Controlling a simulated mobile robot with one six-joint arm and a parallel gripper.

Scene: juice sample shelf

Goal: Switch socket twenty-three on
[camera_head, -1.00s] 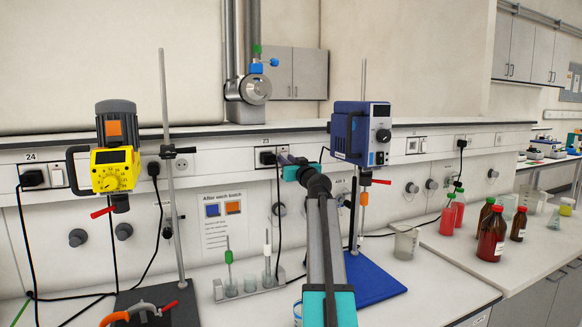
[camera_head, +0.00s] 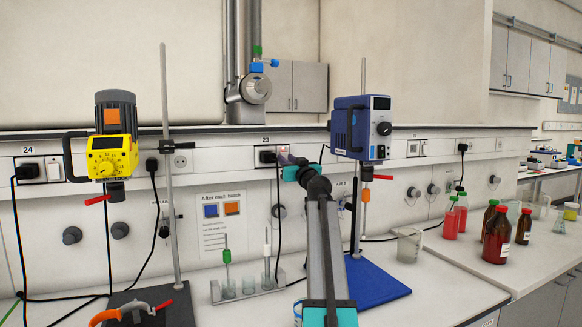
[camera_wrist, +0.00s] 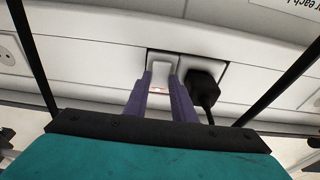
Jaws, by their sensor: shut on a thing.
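Socket twenty-three (camera_head: 266,155) is on the wall rail under a small "23" label, with a black plug (camera_wrist: 203,86) in it. In the wrist view, its white rocker switch (camera_wrist: 161,72) is beside the plug, and a red glow shows at the rocker's near edge. My gripper (camera_wrist: 160,84) has its purple fingers at the switch, one on each side of the rocker, shut on it. In the head view, my gripper (camera_head: 284,158) reaches the right part of the socket and hides the switch there.
A blue stirrer (camera_head: 352,130) on a stand is close right of my gripper. A yellow stirrer (camera_head: 110,155) stands left, near socket twenty-four (camera_head: 40,170). A tube rack (camera_head: 248,288) and a beaker (camera_head: 408,245) are on the bench below. Red bottles (camera_head: 497,235) stand right.

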